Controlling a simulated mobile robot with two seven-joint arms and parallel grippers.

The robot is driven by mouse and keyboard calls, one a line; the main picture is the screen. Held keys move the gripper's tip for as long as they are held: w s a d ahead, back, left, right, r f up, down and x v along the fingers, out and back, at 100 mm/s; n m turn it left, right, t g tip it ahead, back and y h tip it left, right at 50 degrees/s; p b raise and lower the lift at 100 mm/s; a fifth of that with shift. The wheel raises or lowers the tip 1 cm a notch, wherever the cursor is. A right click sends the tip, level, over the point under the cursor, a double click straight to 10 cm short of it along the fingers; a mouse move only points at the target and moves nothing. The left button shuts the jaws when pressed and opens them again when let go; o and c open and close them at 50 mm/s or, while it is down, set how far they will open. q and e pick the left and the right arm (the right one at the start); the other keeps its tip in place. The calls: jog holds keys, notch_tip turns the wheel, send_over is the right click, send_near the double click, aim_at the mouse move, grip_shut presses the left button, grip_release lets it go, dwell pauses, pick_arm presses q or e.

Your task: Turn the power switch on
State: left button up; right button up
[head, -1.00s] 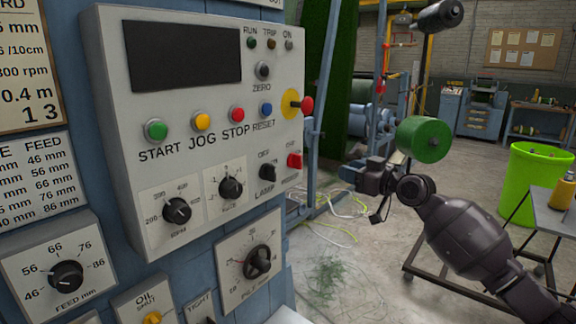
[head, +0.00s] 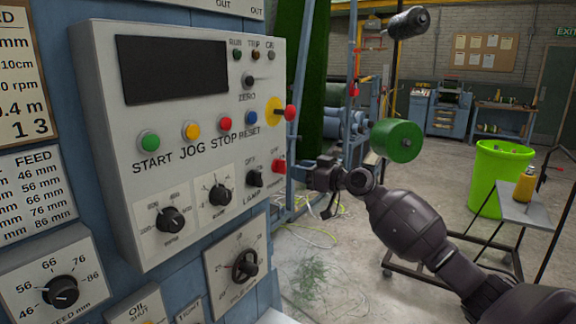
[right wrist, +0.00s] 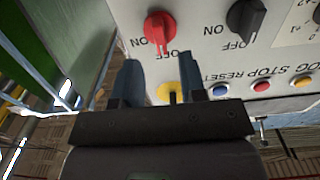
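The red power switch (head: 279,166) is a red knob at the lower right of the grey control panel (head: 130,215), beside a black lamp knob (head: 254,178). The right wrist view shows the panel upside down, with the red knob (right wrist: 159,25) and its pale pointer mark among ON and OFF lettering. My right gripper (head: 318,176) is just right of the switch in the head view. In the right wrist view its two dark fingers (right wrist: 160,65) are apart and empty, with the knob beyond their tips. I see no contact. My left gripper is out of view.
A red stop knob on a yellow disc (head: 274,110) sticks out above the switch; the disc (right wrist: 167,95) shows between my fingers. Start, jog, stop and reset buttons (head: 225,124) line the panel. A green roll (head: 397,140) and loose cables (head: 305,236) lie right of it.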

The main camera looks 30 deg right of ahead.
aim_at(282, 167)
jog(key=shift+p+x, duration=0.3)
jog(key=shift+x, duration=2)
jog(key=shift+c, duration=0.3)
grip_shut()
